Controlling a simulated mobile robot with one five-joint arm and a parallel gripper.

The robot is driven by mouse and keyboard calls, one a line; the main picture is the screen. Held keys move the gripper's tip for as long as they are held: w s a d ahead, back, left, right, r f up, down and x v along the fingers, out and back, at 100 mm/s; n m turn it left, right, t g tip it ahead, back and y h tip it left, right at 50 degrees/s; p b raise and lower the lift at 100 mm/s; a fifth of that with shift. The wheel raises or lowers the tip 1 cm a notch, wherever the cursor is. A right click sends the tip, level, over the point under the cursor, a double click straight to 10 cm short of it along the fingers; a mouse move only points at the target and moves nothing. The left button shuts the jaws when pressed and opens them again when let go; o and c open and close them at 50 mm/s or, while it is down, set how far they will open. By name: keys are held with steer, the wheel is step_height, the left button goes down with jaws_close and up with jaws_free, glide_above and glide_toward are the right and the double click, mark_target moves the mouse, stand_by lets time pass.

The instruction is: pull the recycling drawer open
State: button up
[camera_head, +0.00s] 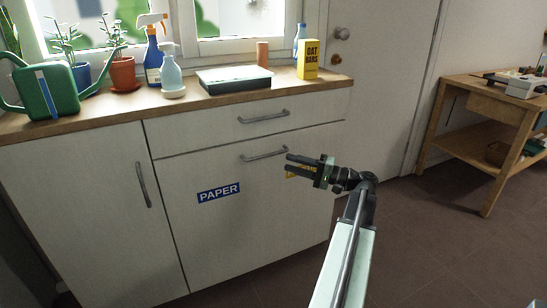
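The recycling drawer (229,229) is the tall white lower front of the cabinet, with a blue PAPER label (218,193) and a yellow label (293,173) partly hidden by my gripper. It looks closed, flush with the cabinet. Its grey bar handle (264,153) runs across near its top edge. My gripper (288,163) points left, its two dark fingers apart with an empty gap. The fingertips appear just below the handle's right end; I cannot tell their depth from the front.
A shallow upper drawer with its own handle (263,117) sits above. A wooden table (487,111) stands right; the floor between is clear.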

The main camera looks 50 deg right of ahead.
mark_target(271, 155)
steer(key=x, duration=0.4)
steer(key=p+x, duration=0.1)
steer(key=x, duration=0.2)
steer(key=shift+w+d+r, duration=0.1)
steer(key=shift+r, duration=0.15)
jaws_close()
stand_by(1.1)
